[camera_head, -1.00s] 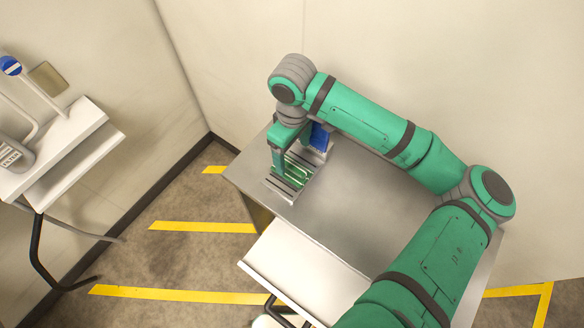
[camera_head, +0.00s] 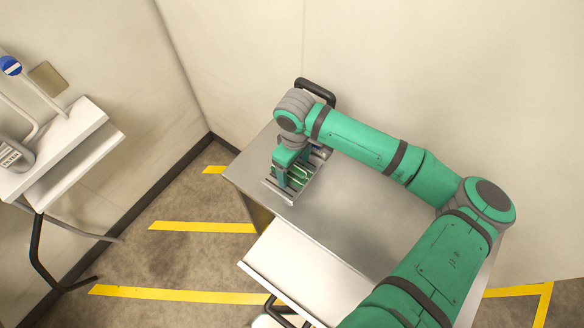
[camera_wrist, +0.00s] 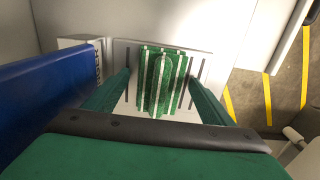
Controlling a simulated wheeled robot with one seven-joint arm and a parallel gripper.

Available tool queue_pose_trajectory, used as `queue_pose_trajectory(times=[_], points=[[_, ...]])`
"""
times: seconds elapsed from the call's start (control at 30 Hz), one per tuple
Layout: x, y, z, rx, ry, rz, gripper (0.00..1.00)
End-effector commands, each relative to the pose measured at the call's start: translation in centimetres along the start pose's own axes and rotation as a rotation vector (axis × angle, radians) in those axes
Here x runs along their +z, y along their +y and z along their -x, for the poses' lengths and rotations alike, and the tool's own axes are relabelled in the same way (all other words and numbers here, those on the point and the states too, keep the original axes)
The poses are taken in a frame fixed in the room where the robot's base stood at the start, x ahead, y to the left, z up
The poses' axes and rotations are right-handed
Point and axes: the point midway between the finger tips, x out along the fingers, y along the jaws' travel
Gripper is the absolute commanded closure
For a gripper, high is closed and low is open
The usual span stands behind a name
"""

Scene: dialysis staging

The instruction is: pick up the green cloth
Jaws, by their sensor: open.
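The green cloth (camera_wrist: 160,82) has white stripes and a raised fold along its middle. It lies on a light grey plate with dark slots (camera_wrist: 203,70) on the metal table. In the head view the cloth (camera_head: 301,174) is partly hidden by my gripper (camera_head: 291,167). In the wrist view my gripper (camera_wrist: 160,86) is open, with one finger on each side of the cloth. The cloth lies between the fingers, and I see no clear grip on it. How high the fingertips are above the plate I cannot tell.
A blue object (camera_wrist: 45,95) stands close along the left of my gripper in the wrist view. The metal table (camera_head: 365,215) is clear right of the plate. A black handle (camera_head: 318,90) rises at its back, near the wall. A white cart (camera_head: 60,150) stands far left.

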Motion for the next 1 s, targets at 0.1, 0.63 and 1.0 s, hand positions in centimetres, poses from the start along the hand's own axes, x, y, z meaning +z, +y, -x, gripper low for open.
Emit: queue_pose_trajectory(times=[0.1,0.63,1.0], points=[[0.0,0.0,0.0,0.0,0.0,0.0,0.4],[0.0,0.0,0.5,0.0,0.001,0.001,0.72],[1.4,-1.7,5.7,0.001,0.003,0.004,0.72]])
